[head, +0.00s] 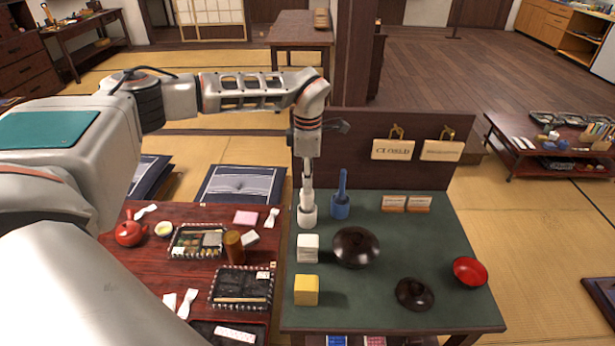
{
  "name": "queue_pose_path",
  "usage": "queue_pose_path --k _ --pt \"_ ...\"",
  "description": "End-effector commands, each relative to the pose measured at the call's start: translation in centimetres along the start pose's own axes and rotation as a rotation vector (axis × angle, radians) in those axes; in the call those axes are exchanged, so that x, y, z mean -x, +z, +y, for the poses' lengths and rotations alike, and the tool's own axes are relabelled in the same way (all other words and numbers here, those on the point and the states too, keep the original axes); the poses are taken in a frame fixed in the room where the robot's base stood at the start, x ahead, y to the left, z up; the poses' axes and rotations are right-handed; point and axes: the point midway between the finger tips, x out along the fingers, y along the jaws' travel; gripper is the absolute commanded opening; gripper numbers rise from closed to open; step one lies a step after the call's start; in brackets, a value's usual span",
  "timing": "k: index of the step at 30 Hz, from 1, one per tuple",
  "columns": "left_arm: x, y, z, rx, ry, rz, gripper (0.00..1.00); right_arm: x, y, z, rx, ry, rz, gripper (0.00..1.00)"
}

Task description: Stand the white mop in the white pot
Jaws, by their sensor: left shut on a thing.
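My left gripper (308,168) points straight down above the left back part of the green-topped table and is shut on the white mop (307,198). The mop is upright, and its upper end is hidden by the gripper. The white pot (307,219) stands on the table directly below the gripper. The mop's lower end meets the pot's mouth in this view; I cannot tell how deep it sits inside. My right gripper is not in view.
A blue pot with a blue mop (340,205) stands close on the right. A white block (308,248), yellow block (306,290), dark lidded bowl (356,247), dark lid (414,293) and red bowl (469,271) share the green-topped table (450,235). A dark sign panel (355,165) rises behind.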

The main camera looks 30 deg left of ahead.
Motion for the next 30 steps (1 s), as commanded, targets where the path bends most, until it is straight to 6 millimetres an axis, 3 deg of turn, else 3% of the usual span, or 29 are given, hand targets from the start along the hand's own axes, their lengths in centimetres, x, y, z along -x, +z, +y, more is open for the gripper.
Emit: queue_pose_path --k 13,28,29,30 --pt "-3.0 0.0 -0.1 0.0 -0.002 0.001 0.0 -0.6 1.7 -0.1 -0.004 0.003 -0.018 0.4" --pt "-3.5 0.0 0.0 0.0 -0.001 0.0 0.0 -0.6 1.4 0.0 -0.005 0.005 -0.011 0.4" --pt "-3.5 0.0 0.0 0.0 -0.001 0.0 0.19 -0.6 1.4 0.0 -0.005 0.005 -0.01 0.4" --pt "-3.5 0.0 0.0 0.0 -0.001 0.0 0.29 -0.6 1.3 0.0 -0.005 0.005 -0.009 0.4"
